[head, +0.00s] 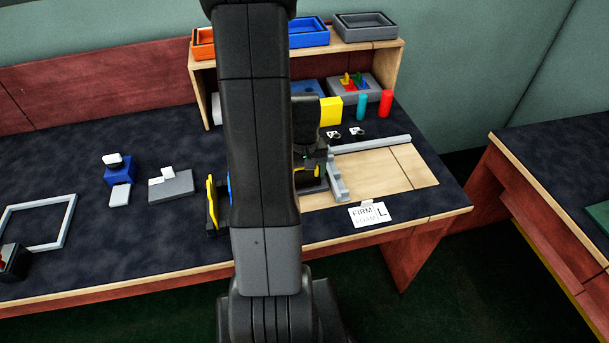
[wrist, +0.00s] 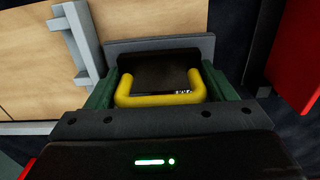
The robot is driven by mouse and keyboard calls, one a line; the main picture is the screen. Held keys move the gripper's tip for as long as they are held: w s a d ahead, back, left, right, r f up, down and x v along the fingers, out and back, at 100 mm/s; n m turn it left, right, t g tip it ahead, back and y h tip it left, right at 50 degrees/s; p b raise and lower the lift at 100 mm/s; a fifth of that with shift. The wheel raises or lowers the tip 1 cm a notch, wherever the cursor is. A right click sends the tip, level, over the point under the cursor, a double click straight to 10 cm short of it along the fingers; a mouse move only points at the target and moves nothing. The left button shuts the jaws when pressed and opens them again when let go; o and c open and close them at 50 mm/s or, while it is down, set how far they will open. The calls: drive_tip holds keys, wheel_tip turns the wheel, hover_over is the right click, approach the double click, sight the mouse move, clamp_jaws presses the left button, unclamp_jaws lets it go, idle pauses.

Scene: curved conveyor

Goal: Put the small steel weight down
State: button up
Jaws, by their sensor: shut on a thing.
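The small steel weight (wrist: 155,68) appears as a dark block with a yellow U-shaped handle in the wrist view. It sits between the green fingers of my gripper (wrist: 160,85), which is shut on it. In the head view my gripper (head: 310,160) points down over the light wooden board (head: 375,165), partly behind my arm. The dark and yellow weight (head: 308,175) shows just left of a grey rail (head: 337,180). I cannot tell whether its underside touches the board.
A grey rail (head: 370,144) runs along the board's back. A card marked FIRM and L (head: 369,215) lies at its front. Another black and yellow piece (head: 212,205) stands left of my arm. Red (head: 386,103) and teal (head: 362,105) cylinders stand behind. The board's right part is clear.

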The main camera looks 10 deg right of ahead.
drive_tip(key=shift+f, duration=0.2)
drive_tip(key=shift+f, duration=0.15)
drive_tip(key=o, duration=1.4)
wheel_tip(320, 180, up, 12)
drive_tip(key=shift+r+p, duration=0.15)
drive_tip(key=shift+p, duration=0.35)
